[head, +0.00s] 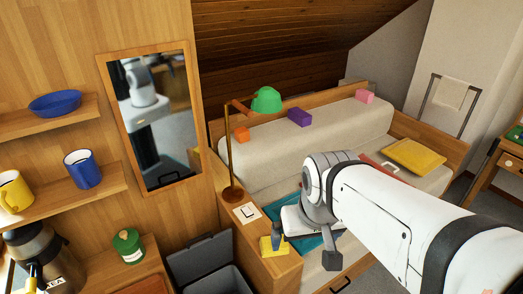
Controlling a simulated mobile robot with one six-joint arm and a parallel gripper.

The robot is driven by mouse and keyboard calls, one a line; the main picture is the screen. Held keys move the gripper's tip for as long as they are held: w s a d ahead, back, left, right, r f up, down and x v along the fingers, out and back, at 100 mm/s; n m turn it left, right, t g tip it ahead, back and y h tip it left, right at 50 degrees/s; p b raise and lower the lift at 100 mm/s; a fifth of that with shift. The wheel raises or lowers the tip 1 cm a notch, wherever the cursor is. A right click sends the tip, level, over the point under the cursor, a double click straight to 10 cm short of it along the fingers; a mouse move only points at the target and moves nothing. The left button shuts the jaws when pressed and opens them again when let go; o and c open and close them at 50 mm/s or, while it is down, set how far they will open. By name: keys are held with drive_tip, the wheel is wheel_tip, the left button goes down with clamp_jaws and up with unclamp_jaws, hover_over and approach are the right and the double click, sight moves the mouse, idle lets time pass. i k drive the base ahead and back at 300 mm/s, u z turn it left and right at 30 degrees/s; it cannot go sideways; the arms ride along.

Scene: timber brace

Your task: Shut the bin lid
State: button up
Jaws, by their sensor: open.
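The grey bin (217,283) stands on the floor at the bottom of the head view, between the wooden shelving and the low wooden cabinet. Its dark grey lid (200,250) is raised and tilted back behind the opening. The lower part of the bin is cut off by the picture's edge. My gripper (304,252) is to the right of the bin, over the cabinet and bed edge. Its two fingers are spread, with nothing seen between them. It appears apart from the lid.
A yellow object (273,246) and a white switch plate (247,212) are on the cabinet, with a green-shaded lamp (266,100) above. A green jar (128,246) stands left of the bin. The bed (310,140) fills the right behind my arm.

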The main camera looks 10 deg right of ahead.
sight(187, 265)
drive_tip(key=u, duration=0.5)
drive_tip(key=k, duration=0.35)
drive_tip(key=u, duration=0.25)
drive_tip(key=i, duration=0.5)
